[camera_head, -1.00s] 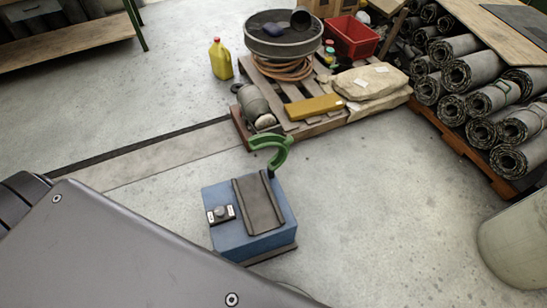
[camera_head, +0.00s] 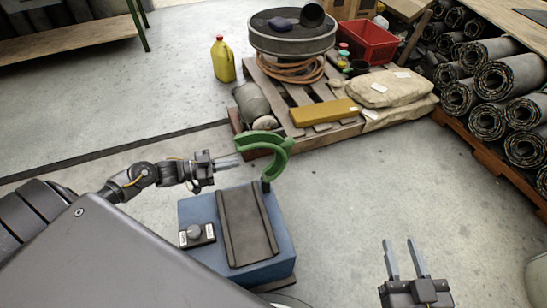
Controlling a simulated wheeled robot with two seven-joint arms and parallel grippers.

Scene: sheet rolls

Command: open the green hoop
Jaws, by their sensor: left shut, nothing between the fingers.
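The green hoop (camera_head: 272,149) is a curved arm on a post at the back right of a blue box (camera_head: 282,228). The hoop curves up and to the left, above the box's back edge. A dark channelled plate (camera_head: 246,226) and a small panel with a knob (camera_head: 195,234) are on the box top. My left gripper (camera_head: 238,160) is shut and empty, its fingertips pointing right, close to the hoop's left end; I cannot tell whether they touch. My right gripper (camera_head: 402,260) is open and empty at the lower right, fingers pointing up the picture.
Behind the hoop is a pallet (camera_head: 300,135) with a yellow bar (camera_head: 324,112), sacks (camera_head: 385,88), a coiled hose and a round bin (camera_head: 292,38). A yellow jug (camera_head: 222,60) stands left of it. Sheet rolls (camera_head: 497,90) are stacked at right. Floor between is clear.

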